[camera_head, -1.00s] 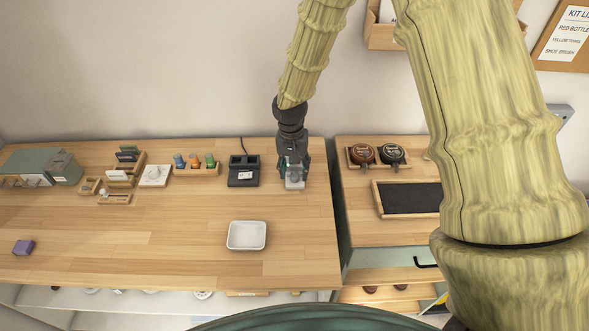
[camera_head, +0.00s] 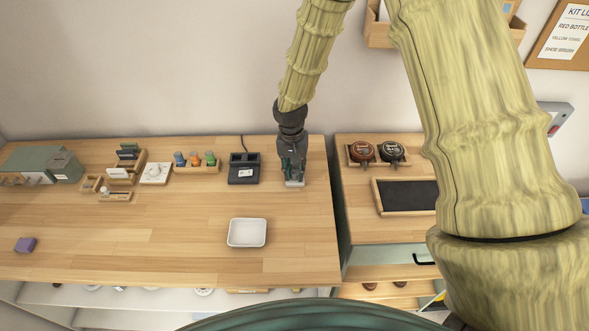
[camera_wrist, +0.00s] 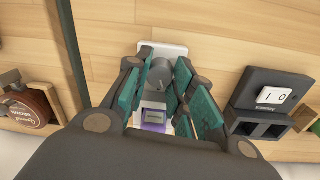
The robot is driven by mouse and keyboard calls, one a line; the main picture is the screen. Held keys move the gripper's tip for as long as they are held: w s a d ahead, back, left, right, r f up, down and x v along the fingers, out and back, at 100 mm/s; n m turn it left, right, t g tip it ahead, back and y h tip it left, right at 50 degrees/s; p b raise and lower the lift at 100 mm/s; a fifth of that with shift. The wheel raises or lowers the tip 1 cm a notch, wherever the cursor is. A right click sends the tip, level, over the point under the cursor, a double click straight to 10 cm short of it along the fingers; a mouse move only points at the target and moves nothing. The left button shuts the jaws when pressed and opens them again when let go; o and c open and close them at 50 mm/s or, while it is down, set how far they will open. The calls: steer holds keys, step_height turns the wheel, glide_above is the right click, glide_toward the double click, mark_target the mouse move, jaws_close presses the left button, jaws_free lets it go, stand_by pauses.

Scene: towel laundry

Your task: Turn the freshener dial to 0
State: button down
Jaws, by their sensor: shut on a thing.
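The freshener is a small white device (camera_wrist: 176,50) with a grey dial (camera_wrist: 160,76) and a purple panel with a small display (camera_wrist: 156,117). In the head view the freshener (camera_head: 295,184) stands at the right rear of the wooden counter, mostly hidden by my gripper (camera_head: 292,168). In the wrist view my gripper (camera_wrist: 164,62) has its teal fingers on either side of the dial and is shut on it. The dial's marks and the display's reading are too small to read.
A white tray (camera_head: 247,246) lies nearer the front. A gap separates the counter from the right-hand unit with a dark tray (camera_head: 408,197).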

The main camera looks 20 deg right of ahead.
steer(key=shift+n+b, duration=0.35)
steer(key=shift+n, duration=2.45)
steer(key=c, duration=1.2)
jaws_free()
